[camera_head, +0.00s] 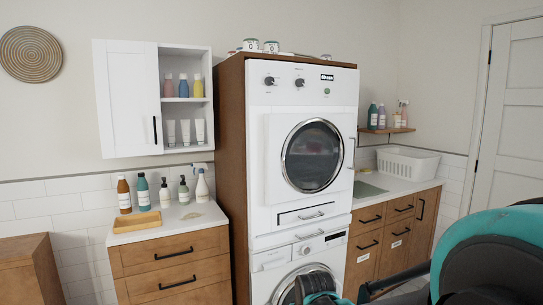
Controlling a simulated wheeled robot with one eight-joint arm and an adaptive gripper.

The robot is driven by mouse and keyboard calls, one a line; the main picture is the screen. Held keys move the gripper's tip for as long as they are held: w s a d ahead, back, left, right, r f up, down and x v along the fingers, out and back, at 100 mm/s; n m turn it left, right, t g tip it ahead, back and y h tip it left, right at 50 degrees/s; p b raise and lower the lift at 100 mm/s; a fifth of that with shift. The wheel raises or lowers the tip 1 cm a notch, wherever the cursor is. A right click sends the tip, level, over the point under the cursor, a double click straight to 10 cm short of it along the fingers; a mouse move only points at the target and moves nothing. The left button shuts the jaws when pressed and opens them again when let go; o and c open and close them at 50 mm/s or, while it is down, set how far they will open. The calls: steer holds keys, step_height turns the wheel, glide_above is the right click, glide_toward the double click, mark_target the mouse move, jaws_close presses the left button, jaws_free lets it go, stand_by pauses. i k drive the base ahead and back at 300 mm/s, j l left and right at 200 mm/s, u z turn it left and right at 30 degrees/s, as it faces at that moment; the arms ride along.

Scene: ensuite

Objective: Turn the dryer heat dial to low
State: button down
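The white dryer (285,212) stands above a washer in a tall brown cabinet, its round door (312,156) shut. Its top panel carries a left dial (269,81) and a right dial (299,83), both dark. The labels are too small to read, so I cannot tell which dial sets the heat or where either points. A small dark display and a green button sit to their right. Teal and black parts of my arm show along the bottom right, well below and apart from the dials. I cannot make out my gripper's fingertips among them.
The washer (272,258) is below the dryer. On the right are a counter with a white basket (408,162), a bottle shelf and a white door (507,125).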

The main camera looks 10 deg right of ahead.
mark_target(269, 80)
steer(key=i+l, duration=0.9)
steer(key=l, duration=0.15)
